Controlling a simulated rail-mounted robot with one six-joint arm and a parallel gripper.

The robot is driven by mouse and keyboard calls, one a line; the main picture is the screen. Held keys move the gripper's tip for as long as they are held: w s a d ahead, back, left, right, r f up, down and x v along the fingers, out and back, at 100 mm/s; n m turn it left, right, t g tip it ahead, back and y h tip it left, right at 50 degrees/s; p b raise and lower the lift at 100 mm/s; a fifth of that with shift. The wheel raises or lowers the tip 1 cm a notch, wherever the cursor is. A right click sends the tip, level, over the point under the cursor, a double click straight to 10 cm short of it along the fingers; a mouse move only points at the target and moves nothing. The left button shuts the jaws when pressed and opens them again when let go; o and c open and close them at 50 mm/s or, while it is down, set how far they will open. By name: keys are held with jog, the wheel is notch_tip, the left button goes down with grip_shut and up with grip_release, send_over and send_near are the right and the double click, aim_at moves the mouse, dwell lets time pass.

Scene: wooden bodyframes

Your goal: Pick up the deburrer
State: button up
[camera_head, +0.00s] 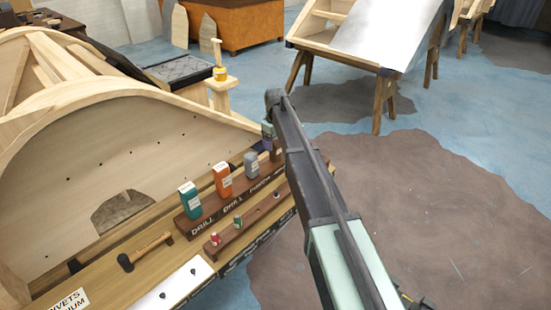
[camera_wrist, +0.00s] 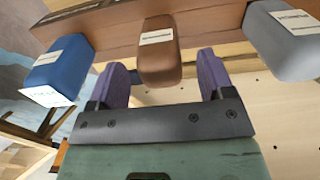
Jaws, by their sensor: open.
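My gripper (camera_wrist: 162,72) is open in the wrist view. Its two purple fingers stand apart, one on each side of a brown block-shaped tool (camera_wrist: 160,45) with a white label. The fingers appear clear of its sides, with gaps left and right. The label is too small to read, so I cannot confirm that this is the deburrer. In the head view my gripper (camera_head: 267,143) is at the far end of the tool rack, and the brown tool (camera_head: 276,153) is partly hidden by my arm.
A blue tool (camera_wrist: 62,68) and a grey tool (camera_wrist: 285,40) flank the brown one on the wooden rack (camera_wrist: 210,30). Orange (camera_head: 222,180) and teal (camera_head: 189,201) tools stand further along. A hammer (camera_head: 145,252) lies on the bench. A curved wooden frame (camera_head: 60,180) rises behind.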

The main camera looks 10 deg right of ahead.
notch_tip(320, 180, down, 3)
jog(key=shift+f+b, duration=0.15)
jog(key=shift+b, duration=0.7)
jog(key=shift+r, duration=0.25)
jog(key=c, duration=1.2)
jog(key=shift+p, duration=0.3)
notch_tip(320, 180, up, 26)
jog(key=p, duration=2.6)
